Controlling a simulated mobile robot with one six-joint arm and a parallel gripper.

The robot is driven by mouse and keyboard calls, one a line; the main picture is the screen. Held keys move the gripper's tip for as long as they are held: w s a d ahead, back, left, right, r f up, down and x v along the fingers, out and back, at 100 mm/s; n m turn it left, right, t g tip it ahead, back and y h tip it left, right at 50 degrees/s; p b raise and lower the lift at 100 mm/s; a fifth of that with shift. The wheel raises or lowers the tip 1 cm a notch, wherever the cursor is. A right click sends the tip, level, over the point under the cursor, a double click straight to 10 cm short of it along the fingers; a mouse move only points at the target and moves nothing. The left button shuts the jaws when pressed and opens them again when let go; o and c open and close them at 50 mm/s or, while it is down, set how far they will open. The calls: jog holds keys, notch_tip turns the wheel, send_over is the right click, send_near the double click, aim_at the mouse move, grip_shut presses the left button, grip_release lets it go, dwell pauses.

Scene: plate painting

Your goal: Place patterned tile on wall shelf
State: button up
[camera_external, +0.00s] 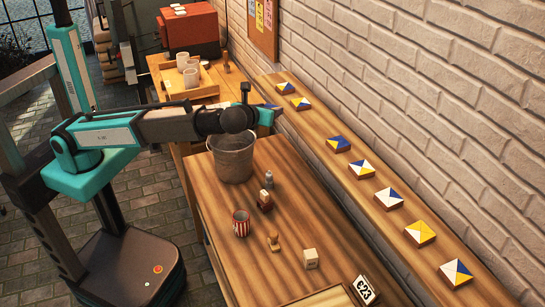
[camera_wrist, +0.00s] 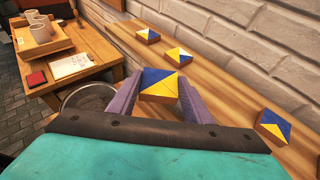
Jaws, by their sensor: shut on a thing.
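The tile lies flat between the two purple fingers. In the external view, my gripper (camera_external: 270,113) is at the near edge of the wall shelf (camera_external: 318,122), by a gap in the row of tiles; the held tile is mostly hidden there. The shelf also shows in the wrist view (camera_wrist: 222,93). From the wrist view I cannot tell whether the held tile touches the shelf.
Several similar tiles line the shelf, including a far tile (camera_external: 301,103) and a nearer tile (camera_external: 338,144) either side of the gap. A metal bucket (camera_external: 234,160) stands below my forearm on the workbench (camera_external: 200,190). A brick wall (camera_external: 400,80) rises behind the shelf.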

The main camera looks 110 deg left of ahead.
jog(key=shift+s+a+r, duration=0.25)
jog(key=shift+a+r, duration=0.05)
jog(key=shift+a, duration=0.3)
jog(key=p, duration=0.5)
send_over(316, 128)
jog(key=shift+f, duration=0.7)
jog(key=shift+b, duration=0.3)
jog(key=shift+f, duration=0.1)
jog(key=shift+f+p, duration=0.85)
jog(key=shift+f, duration=0.85)
jog(key=shift+f, duration=0.1)
